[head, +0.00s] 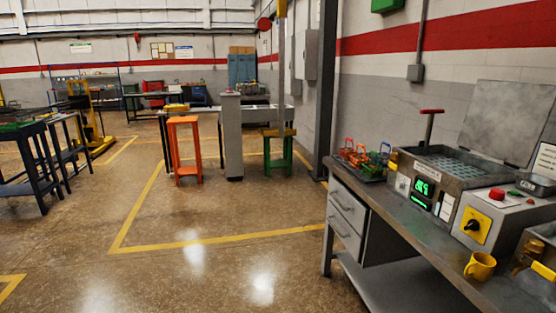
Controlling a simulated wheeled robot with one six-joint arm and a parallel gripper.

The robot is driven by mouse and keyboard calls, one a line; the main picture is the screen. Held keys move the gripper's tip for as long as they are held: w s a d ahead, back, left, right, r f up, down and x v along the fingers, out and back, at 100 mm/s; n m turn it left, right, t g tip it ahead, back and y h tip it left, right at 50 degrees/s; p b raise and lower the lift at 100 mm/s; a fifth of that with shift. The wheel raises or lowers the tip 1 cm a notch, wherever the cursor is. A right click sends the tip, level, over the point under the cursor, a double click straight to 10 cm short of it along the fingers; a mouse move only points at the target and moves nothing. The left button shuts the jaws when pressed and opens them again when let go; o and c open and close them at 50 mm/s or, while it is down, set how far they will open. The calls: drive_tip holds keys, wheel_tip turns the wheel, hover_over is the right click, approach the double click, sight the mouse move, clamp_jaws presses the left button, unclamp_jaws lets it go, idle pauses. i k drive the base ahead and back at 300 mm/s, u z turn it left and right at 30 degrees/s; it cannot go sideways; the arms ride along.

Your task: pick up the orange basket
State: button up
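Several small wire baskets stand close together in a dark tray (372,178) at the far end of the workbench on the right. An orange basket (358,160) is among them, near a red-handled one at the left, a green one (372,162) and a blue-handled one (385,152). They overlap and are small, so their exact outlines are hard to tell. My gripper is not in view.
The workbench (400,218) has drawers and carries a tank (450,168) with a green display, a control box (492,220) and a yellow mug (480,267). A grey post (233,135) and an orange stand (185,150) are farther back. The floor left of the bench is clear.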

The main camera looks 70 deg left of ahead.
sight(357, 161)
drive_tip(key=u, duration=2.8)
drive_tip(key=i, duration=1.45)
drive_tip(key=u, duration=0.35)
drive_tip(key=i, duration=1.15)
drive_tip(key=z, duration=1.35)
drive_tip(key=i, duration=0.75)
drive_tip(key=z, duration=0.75)
